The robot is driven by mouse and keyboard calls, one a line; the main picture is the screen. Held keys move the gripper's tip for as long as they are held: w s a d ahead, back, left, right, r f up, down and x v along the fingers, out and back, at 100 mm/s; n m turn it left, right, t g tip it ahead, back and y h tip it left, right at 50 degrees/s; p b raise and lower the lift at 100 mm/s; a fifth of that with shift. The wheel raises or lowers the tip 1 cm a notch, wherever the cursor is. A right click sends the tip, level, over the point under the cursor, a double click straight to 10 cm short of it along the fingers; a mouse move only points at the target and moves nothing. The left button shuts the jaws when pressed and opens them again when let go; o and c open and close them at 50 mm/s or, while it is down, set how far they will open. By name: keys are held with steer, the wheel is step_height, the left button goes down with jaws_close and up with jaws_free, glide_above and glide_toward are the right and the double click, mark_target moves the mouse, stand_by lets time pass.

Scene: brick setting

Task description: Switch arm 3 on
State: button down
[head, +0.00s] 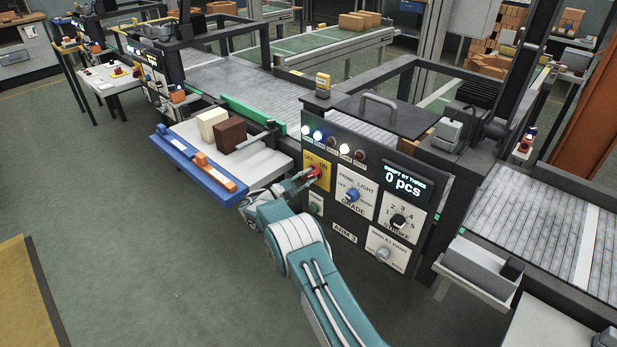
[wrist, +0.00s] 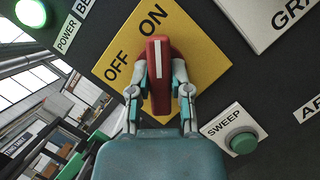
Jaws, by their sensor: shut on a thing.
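The arm 3 panel (head: 340,222) is dark, with a yellow plate (head: 323,183) at its upper left. A red rotary knob (head: 315,171) sits on this plate. In the wrist view the red knob (wrist: 158,62) stands between the two fingers of my gripper (wrist: 159,88), which is shut on it. The knob's white line runs upright in the picture, its upper end towards the word ON on the yellow plate (wrist: 120,56). OFF is to the lower left. In the head view my gripper (head: 302,180) partly covers the plate's lower left.
A green SWEEP button (wrist: 241,142) is right of my gripper. The panel carries a blue GRADE knob (head: 352,195), a black STROKE knob (head: 398,221) and a display (head: 405,182) reading 0 pcs. A POWER lamp (wrist: 31,12) glows green. A white table (head: 262,165) holds boxes.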

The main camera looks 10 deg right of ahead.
steer(key=shift+s+a+f, duration=0.1)
steer(key=shift+a, duration=0.05)
steer(key=c, duration=0.6)
jaws_free()
steer(key=shift+a, duration=0.15)
steer(key=shift+o, duration=0.2)
steer(key=v, duration=1.2)
